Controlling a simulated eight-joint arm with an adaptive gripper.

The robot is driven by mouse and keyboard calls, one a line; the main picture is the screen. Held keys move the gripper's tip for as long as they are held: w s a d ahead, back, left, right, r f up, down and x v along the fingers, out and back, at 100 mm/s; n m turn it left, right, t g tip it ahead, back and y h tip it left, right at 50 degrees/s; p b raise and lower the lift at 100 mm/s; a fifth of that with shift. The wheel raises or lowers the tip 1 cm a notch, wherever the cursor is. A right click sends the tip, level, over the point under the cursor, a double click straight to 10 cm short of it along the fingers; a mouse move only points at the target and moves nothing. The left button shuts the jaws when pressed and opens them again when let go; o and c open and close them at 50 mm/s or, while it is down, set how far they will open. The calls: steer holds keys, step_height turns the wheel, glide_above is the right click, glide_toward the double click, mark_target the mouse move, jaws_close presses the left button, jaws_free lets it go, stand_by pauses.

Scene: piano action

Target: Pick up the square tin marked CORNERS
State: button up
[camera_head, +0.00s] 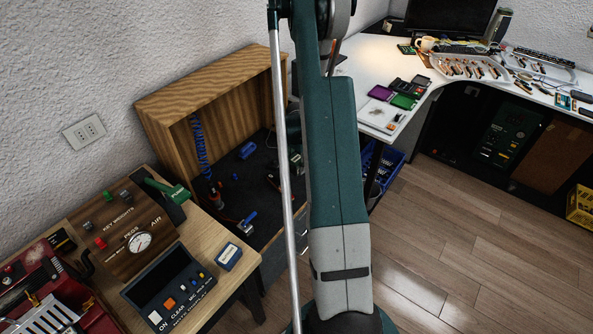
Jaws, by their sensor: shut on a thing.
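A small dark blue square box or tin (229,256) with a pale label on top sits at the right end of the wooden bench on the left. Its lettering is too small to read, so I cannot tell whether it says CORNERS. I see no other thing clearly marked CORNERS. My green and grey arm stands upright through the middle of the picture, and its upper end leaves the top edge. I cannot make out my gripper or anything held in it. The arm hides part of the open cabinet and the desk behind it.
The wooden bench (215,236) carries a gauge panel (120,235), a dark button console (168,290) and a red toolbox (40,290). An open wooden cabinet (205,92) holds tools and a blue coiled hose.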

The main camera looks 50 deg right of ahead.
mark_target(296, 158)
steer(key=shift+r+p, duration=0.4)
steer(key=shift+r, duration=1.8)
